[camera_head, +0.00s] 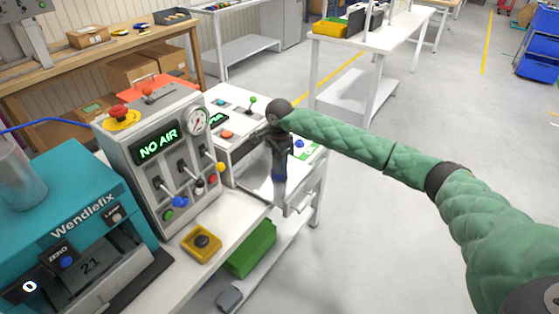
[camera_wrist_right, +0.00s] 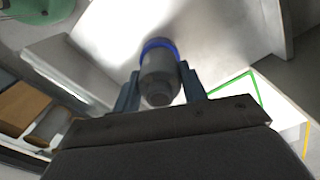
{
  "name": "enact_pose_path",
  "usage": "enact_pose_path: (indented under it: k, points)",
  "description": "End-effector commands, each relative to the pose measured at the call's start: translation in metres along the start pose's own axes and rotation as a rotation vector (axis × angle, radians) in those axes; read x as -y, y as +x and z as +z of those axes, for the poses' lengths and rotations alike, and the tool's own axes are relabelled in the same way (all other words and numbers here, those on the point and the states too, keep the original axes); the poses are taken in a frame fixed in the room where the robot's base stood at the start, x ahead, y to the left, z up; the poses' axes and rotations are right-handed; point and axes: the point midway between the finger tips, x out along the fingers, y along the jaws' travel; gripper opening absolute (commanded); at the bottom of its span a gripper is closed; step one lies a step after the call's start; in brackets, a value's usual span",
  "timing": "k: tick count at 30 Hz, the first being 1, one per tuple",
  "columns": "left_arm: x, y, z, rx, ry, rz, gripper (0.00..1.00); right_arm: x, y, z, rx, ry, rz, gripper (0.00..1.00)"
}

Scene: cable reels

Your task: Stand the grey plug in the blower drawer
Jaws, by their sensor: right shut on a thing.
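The grey plug (camera_wrist_right: 160,88) has a blue ring around its far end. In the right wrist view it sits between the two fingers of my right gripper (camera_wrist_right: 159,72), which is shut on it. In the head view the right gripper (camera_head: 280,178) points down over the white blower drawer (camera_head: 302,203), which stands pulled out below the white control top. The pale drawer surface (camera_wrist_right: 215,35) is behind the plug in the wrist view. I cannot tell whether the plug touches the drawer floor. My left gripper is not in view.
A grey control box (camera_head: 150,175) reading NO AIR stands left of the drawer. A green bin (camera_head: 250,248) is on the lower shelf. Open floor (camera_head: 400,250) lies to the right.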

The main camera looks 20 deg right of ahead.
Motion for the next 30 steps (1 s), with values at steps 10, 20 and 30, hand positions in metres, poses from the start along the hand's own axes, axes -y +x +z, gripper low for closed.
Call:
enact_pose_path:
  k: [10,20,30]
  points:
    - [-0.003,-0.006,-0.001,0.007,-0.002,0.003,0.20,0.000,0.001,0.000,0.000,0.000,0.000,0.54]
    - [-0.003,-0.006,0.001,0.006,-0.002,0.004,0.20,0.000,0.001,0.000,0.000,0.000,0.000,0.64]
    - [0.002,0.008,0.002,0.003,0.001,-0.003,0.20,0.000,-0.004,0.000,0.000,0.000,-0.001,0.64]
